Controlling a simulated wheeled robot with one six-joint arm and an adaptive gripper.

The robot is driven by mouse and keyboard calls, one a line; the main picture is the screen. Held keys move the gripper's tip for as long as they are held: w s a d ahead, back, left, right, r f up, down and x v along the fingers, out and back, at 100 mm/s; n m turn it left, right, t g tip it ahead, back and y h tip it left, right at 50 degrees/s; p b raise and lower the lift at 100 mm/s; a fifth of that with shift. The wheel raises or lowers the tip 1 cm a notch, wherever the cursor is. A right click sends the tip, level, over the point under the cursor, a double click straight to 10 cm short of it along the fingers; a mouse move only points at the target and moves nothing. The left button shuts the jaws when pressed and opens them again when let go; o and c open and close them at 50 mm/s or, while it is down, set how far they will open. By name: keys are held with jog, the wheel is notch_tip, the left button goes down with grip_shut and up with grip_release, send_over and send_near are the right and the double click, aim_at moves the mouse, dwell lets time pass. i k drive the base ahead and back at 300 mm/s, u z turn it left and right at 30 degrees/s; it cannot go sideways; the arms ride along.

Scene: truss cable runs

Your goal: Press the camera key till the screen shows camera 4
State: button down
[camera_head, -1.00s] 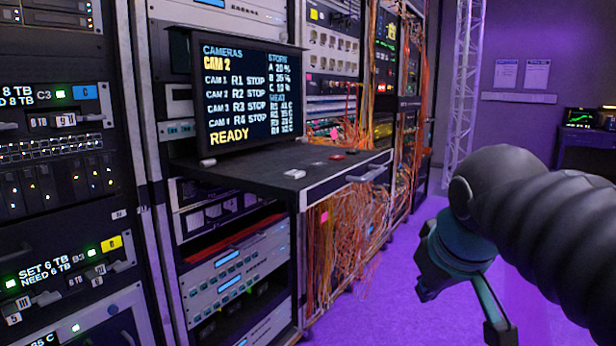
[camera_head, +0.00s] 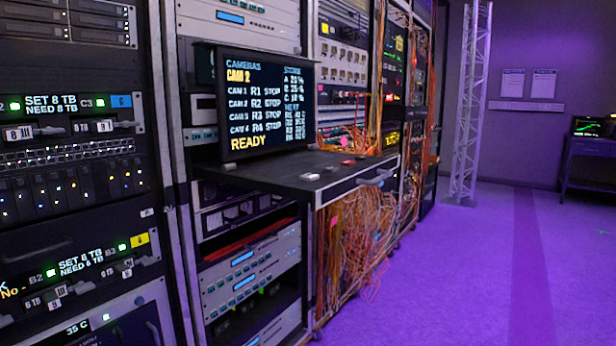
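The screen (camera_head: 265,105) stands on a dark pull-out shelf in the rack. It reads CAMERAS, CAM 2 in yellow, a list from CAM 1 to CAM 4 each marked STOP, and READY at the bottom. Small keys sit on the shelf in front of it: a white key (camera_head: 310,177) near the front edge, a pale one (camera_head: 347,162) and a red one (camera_head: 371,154) farther right. Their labels are too small to read, so I cannot tell which is the camera key. My gripper is out of view.
The shelf (camera_head: 345,180) juts out from the rack, with a handle (camera_head: 378,178) on its front edge. Orange cables (camera_head: 350,245) hang below it. Racks with drives fill the left. The purple floor (camera_head: 450,270) is clear to the right, with a truss (camera_head: 470,110) behind.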

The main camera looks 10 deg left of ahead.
aim_at(309, 177)
jog(key=k, duration=0.5)
jog(key=u, duration=1.2)
jog(key=i, duration=0.95)
jog(key=z, duration=1.8)
